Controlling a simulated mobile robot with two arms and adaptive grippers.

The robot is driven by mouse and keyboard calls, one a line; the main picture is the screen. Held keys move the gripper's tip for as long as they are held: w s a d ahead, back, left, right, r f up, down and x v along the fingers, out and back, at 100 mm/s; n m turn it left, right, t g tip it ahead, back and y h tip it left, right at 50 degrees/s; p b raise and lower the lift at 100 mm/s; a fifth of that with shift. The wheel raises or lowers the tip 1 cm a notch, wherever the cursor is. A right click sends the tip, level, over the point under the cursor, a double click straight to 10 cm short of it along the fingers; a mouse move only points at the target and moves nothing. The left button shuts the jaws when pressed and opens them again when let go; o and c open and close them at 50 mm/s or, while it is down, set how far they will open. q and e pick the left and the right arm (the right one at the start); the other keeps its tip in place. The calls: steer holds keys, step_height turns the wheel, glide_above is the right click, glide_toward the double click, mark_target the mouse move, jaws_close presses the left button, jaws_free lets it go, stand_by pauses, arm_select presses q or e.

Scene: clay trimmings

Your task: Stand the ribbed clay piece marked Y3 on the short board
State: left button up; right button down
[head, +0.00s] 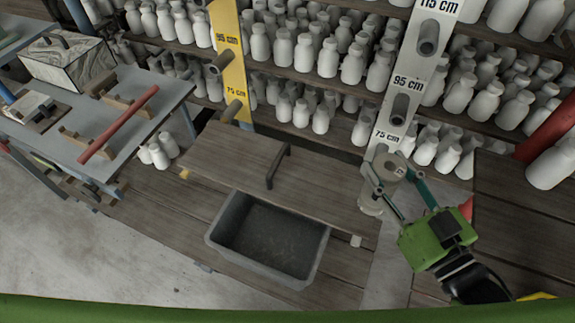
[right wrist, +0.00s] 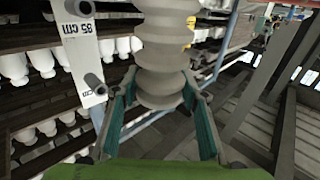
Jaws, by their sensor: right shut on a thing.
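My right gripper (head: 387,172) is shut on a grey ribbed clay piece (head: 374,201), in front of the foot of the white post. In the right wrist view the piece (right wrist: 162,50) shows as stacked round ribs between the two teal fingers of the gripper (right wrist: 160,95). A small mark shows on its top in the head view, too small to read. A wooden board (head: 230,154) with a dark handle lies left of the gripper; I cannot tell whether it is the short board. My left gripper is not in view.
A grey open tub (head: 318,262) sits in front of the board. A yellow post (head: 229,55) and a white post (head: 408,82) with pegs and height marks stand behind. Shelves of white bottles (head: 353,62) fill the back. A grey table (head: 168,92) with a red bar stands left.

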steer(key=w+a+f+b, duration=0.5)
steer(key=w+a+f, duration=0.1)
steer(key=w+f, duration=0.6)
steer(key=shift+a+f+b, duration=0.35)
steer(key=shift+a, duration=0.05)
steer(key=c, duration=1.2)
jaws_free()
steer(key=shift+f, duration=0.2)
steer(key=shift+c, duration=0.2)
